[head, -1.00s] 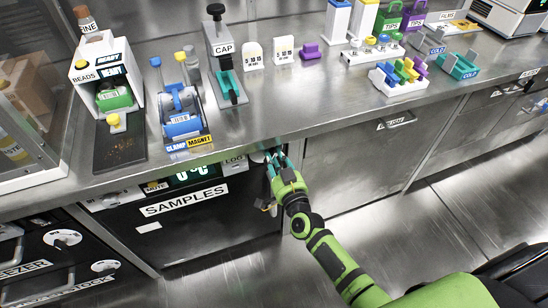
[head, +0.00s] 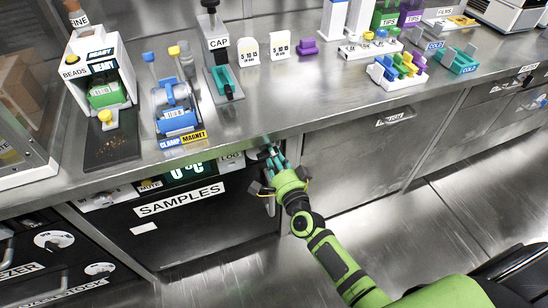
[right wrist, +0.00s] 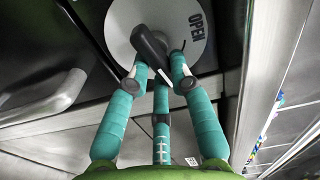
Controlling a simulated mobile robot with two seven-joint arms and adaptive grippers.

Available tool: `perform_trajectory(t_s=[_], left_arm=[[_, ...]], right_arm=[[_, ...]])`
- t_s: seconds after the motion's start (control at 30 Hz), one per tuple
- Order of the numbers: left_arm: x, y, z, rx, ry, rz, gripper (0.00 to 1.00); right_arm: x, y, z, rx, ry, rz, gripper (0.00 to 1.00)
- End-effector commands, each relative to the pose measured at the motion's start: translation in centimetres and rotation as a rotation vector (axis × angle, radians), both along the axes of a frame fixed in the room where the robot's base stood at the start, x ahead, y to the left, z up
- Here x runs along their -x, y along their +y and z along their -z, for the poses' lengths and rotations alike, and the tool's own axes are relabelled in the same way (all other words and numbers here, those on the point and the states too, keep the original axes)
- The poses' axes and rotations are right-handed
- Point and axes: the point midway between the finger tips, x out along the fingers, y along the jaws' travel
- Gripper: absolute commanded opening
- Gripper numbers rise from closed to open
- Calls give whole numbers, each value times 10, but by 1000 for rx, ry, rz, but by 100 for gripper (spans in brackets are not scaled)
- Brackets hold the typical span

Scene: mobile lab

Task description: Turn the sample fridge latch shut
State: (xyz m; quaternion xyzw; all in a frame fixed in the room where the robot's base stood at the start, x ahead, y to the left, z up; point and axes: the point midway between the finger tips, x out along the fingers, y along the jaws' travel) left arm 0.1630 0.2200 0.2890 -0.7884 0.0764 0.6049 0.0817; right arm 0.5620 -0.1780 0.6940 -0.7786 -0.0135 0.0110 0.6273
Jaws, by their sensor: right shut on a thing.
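The sample fridge (head: 215,222) is the black door marked SAMPLES under the counter, with a lit display above it. Its latch shows in the right wrist view as a round grey plate (right wrist: 192,62) with the word OPEN at its upper right. A dark lever handle (right wrist: 149,48) crosses the plate at a slant. My right gripper (head: 271,154) is at the fridge's right edge, under the counter lip. In the right wrist view, its teal fingers (right wrist: 160,70) are shut on the lever, touching it from both sides. In the head view the gripper hides the latch. My left gripper is not in view.
The steel counter edge (head: 330,121) runs just above my right gripper. A bar handle (right wrist: 45,105) is left of the latch in the wrist view. A steel cabinet door (head: 350,165) stands to the right. The floor (head: 440,235) in front is clear.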

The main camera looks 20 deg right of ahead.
Motion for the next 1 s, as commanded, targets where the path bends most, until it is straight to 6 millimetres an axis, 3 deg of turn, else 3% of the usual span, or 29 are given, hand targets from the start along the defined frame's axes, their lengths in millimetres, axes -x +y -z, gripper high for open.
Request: perform_trajectory(t_s=[0.4, 0.97, 1.0], left_arm=[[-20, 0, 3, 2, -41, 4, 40], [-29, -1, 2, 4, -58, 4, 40], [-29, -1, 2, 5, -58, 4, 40]], right_arm=[[0, 0, 3, -199, 6, 2, 0], [0, 0, 3, -233, 7, 3, 0], [0, 0, 3, -233, 7, 3, 26]])
